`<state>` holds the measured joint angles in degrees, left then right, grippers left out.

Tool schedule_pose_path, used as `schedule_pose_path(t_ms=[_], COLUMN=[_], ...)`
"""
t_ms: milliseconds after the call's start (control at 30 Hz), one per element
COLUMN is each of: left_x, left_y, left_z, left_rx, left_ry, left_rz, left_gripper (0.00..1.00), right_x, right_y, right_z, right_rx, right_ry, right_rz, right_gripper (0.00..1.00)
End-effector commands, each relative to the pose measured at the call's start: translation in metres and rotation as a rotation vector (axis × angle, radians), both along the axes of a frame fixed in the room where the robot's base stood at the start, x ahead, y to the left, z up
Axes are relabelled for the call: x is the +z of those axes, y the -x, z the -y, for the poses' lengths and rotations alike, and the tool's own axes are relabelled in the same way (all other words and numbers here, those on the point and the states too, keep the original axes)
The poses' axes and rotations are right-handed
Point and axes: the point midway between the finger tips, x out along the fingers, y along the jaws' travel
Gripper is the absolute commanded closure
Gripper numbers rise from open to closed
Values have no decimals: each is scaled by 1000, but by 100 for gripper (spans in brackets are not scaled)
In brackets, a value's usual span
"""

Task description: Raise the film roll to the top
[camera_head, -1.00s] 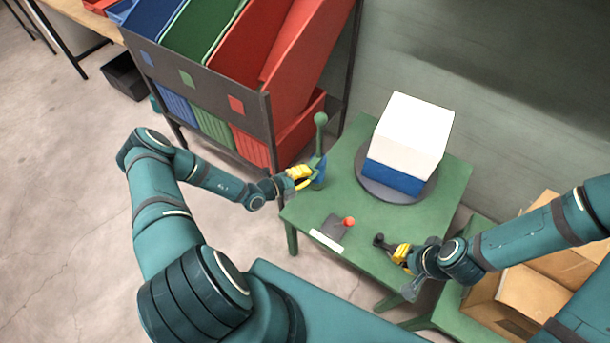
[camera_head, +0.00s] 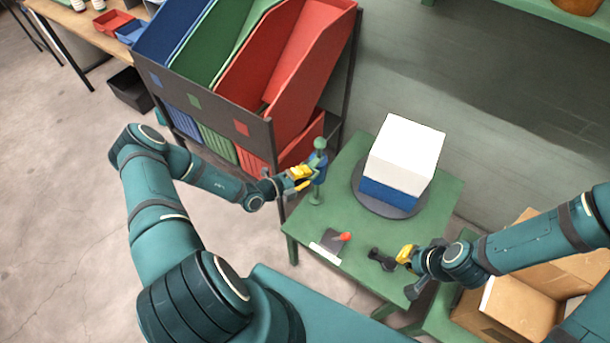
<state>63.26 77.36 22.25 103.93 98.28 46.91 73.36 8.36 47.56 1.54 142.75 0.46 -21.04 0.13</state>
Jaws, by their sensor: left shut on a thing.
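The film roll (camera_head: 321,168), a blue sleeve, is around a green upright post (camera_head: 316,195) at the left side of the green table. It sits on the upper part of the post, just under the round green knob (camera_head: 320,144) at the top. My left gripper (camera_head: 303,177) comes in from the left with yellow fingers shut on the roll and hides part of it. My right gripper (camera_head: 404,256) is at the table's front right edge beside a black handle (camera_head: 380,258). Whether its fingers hold the handle is unclear.
A white box with a blue lower part (camera_head: 405,157) stands on a dark round turntable (camera_head: 361,200). A red-tipped lever (camera_head: 345,237) is near the table's front edge. A rack of coloured bins (camera_head: 290,60) stands behind left. An open cardboard box (camera_head: 515,295) is at right.

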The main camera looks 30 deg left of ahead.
Motion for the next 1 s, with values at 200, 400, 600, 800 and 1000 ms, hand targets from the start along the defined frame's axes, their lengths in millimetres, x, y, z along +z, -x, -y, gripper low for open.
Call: schedule_pose_path(t_ms=[200, 400, 600, 800, 1000], left_x=[6, 4, 6, 14, 22], left_y=[-4, -2, 10, 42, 74], left_z=[1, 0, -8, -28, -46], left_rx=[0, 0, 1, 3, 2], left_ry=[4, 2, 0, 0, 1], left_rz=[15, 10, 9, 8, 9], left_gripper=[59, 59, 59, 59, 59], right_x=[0, 0, 0, 0, 0], right_y=[0, 0, 0, 0, 0], right_z=[0, 0, 0, 0, 0], right_rx=[-1, -1, -1, -1, -1], right_ry=[0, 1, 1, 0, 0], right_rz=[0, -1, -1, 0, 0], right_gripper=[100, 100, 100, 100, 100])
